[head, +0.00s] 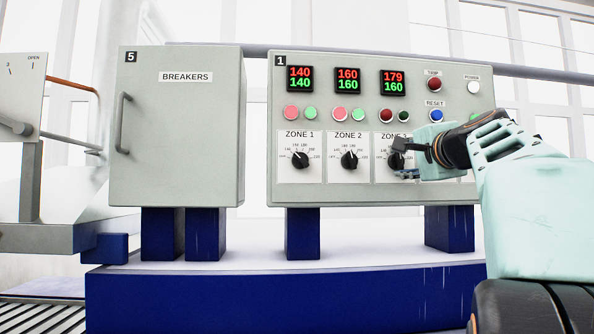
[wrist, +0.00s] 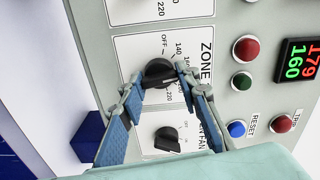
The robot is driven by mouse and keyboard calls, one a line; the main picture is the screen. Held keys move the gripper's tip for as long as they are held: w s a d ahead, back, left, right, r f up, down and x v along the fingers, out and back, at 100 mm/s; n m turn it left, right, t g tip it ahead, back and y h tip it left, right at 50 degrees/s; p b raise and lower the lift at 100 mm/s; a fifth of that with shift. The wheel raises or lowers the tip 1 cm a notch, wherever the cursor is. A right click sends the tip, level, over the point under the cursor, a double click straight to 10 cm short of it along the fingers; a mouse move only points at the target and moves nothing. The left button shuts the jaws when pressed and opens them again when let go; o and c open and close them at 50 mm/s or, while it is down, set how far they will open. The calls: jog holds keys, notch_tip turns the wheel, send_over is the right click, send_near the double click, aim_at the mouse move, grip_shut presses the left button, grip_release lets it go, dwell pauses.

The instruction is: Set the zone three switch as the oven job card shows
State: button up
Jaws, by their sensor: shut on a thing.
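The zone 3 switch (head: 393,161) is a black round knob on a white scale plate on the grey control panel. My gripper (head: 403,160) reaches it from the right and hides part of it. In the wrist view the knob (wrist: 157,70) sits between my two blue-padded fingertips (wrist: 158,79), and my gripper is shut on it. Its pointer setting is too small and covered to read. The display above it (head: 393,83) reads 179 in red over 160 in green. No job card shows in either view.
Similar knobs for zone 1 (head: 300,160) and zone 2 (head: 349,160) stand to the left. A fan knob (wrist: 167,139) is close to my fingers. Red trip (wrist: 283,123) and blue reset (wrist: 237,129) buttons are nearby. A breakers cabinet (head: 180,130) stands left of the panel.

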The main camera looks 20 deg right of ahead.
jog(key=shift+n, duration=0.6)
jog(key=shift+b, duration=0.3)
jog(key=o, duration=1.2)
jog(key=shift+c, duration=0.2)
